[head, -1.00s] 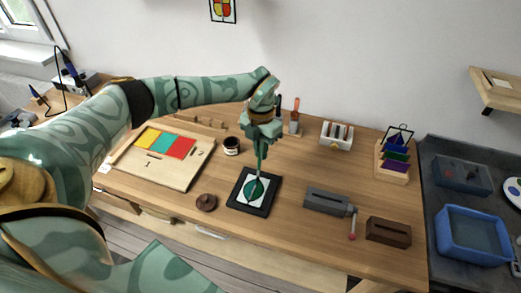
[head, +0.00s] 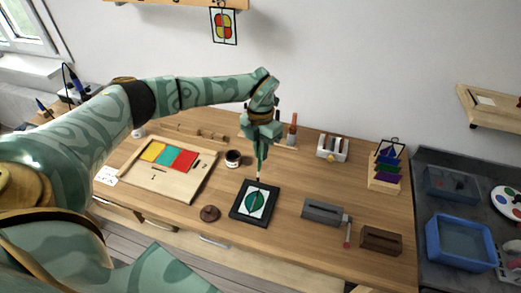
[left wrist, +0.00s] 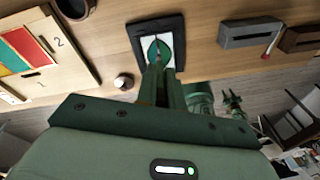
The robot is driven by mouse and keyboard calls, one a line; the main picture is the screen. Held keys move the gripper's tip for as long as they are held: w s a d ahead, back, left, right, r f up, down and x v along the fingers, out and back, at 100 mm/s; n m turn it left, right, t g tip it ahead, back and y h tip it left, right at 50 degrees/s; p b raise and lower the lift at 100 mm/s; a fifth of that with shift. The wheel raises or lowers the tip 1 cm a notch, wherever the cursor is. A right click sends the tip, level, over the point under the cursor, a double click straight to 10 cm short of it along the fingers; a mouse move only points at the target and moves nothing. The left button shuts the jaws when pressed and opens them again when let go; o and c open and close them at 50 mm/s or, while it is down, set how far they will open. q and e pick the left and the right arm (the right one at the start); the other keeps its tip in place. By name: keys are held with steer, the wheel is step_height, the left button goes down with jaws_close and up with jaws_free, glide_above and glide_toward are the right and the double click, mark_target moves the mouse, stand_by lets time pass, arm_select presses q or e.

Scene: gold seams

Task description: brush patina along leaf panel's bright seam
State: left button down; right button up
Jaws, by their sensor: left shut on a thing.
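The leaf panel (head: 255,202) lies flat on the bench, a black frame around a white field with a green leaf and a thin midline. It also shows in the left wrist view (left wrist: 144,42), partly behind my fingers. The seam is too small to judge its brightness. My left gripper (head: 262,150) is shut on a slim brush (head: 258,171), pointing down with its tip by the panel's far edge; I cannot tell whether it touches. An open dark jar (head: 233,158) stands behind and left of the panel, its brown lid (head: 210,213) front-left.
A board with coloured panes (head: 140,178) lies at left. A grey block with a red-knobbed lever (head: 322,211) and a brown block (head: 381,240) stand at right. A white rack (head: 332,148) and a pane stand (head: 384,172) are farther back. A blue tub (head: 465,240) is far right.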

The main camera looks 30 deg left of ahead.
stand_by(0.3)
arm_select(q)
steer(key=shift+s+p, duration=0.15)
steer(key=shift+p, duration=0.2)
steer(key=s+t+p, duration=0.1)
steer(key=p, duration=0.1)
steer(key=s+p, duration=0.1)
steer(key=p, duration=0.1)
steer(key=shift+s+d+f+t, duration=0.15)
steer(key=shift+s+d+t, duration=0.2)
steer(key=shift+s+t, duration=0.05)
steer(key=shift+s+d+f+t+y+p, duration=0.3)
steer(key=shift+s+f+t+p, duration=0.2)
steer(key=shift+s, duration=0.2)
